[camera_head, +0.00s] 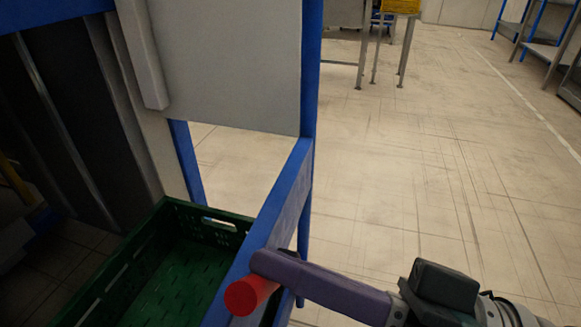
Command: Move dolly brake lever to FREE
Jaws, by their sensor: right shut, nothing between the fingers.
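A red cylindrical handle end (248,294), which looks like the brake lever's grip, shows at the bottom, beside the blue frame rail. The rest of the lever and any FREE marking are hidden or out of view. My right gripper (268,264) reaches in from the lower right with its long purple fingers shut and empty. Its fingertips lie over the blue rail, just above the red end in the picture. They overlap it closely, but I cannot tell whether they touch. My left gripper is not in view.
A green crate (160,240) stands at the lower left inside the blue frame (285,195). A grey panel (225,65) rises behind it. The floor (410,170) to the right is clear. Shelves (545,50) and a metal stand (345,63) are far back.

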